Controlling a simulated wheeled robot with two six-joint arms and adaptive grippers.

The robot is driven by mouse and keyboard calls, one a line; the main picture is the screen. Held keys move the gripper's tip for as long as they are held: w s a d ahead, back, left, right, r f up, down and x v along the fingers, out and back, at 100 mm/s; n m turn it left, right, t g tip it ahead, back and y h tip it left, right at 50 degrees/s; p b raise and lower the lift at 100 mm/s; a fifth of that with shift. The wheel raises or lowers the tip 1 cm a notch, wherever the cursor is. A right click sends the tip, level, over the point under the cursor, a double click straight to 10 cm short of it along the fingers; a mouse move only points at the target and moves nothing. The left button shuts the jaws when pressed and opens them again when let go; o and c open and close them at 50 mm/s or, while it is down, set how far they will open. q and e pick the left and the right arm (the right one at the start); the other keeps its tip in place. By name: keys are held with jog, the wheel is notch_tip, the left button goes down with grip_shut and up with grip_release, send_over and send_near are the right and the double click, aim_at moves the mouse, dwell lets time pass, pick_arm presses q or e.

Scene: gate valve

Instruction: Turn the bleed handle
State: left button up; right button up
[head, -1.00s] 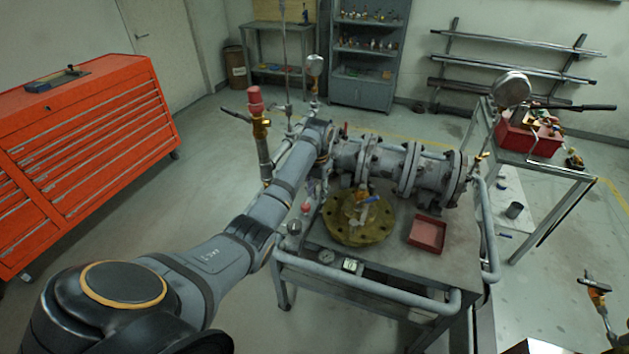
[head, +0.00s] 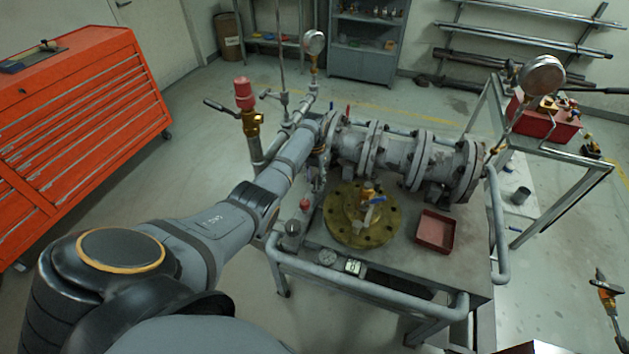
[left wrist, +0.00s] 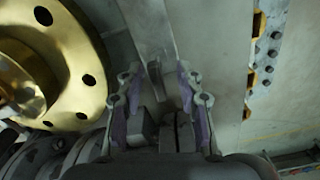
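My left arm reaches from the lower left to the near end of the grey flanged pipe (head: 385,150). My left gripper (head: 318,180) is small and partly hidden there. In the left wrist view my left gripper (left wrist: 157,100) shows two spread fingers with purple pads. A narrow grey lever-like piece (left wrist: 155,78) shows between them; I cannot tell whether it is touched or is the bleed handle. A round brass flange (head: 335,222) with a blue-handled fitting (head: 375,212) lies on the cart. The flange also fills the left of the wrist view (left wrist: 75,50).
The metal cart (head: 455,265) has a tubular rail and carries a red tray (head: 435,232). A pipe with a red cap (head: 245,93) and a lever stands left of my wrist. A red tool cabinet (head: 85,130) stands at left. Floor between them is clear.

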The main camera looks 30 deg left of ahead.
pick_arm(q)
jog(key=shift+d+f, duration=0.1)
jog(key=shift+f, duration=0.35)
jog(key=shift+s+f, duration=0.1)
jog(key=shift+f, duration=0.15)
jog(key=shift+c, duration=1.1)
grip_shut()
pick_arm(e)
jog(key=shift+s+f, duration=0.1)
jog(key=shift+s, duration=0.15)
jog(key=shift+w, duration=0.15)
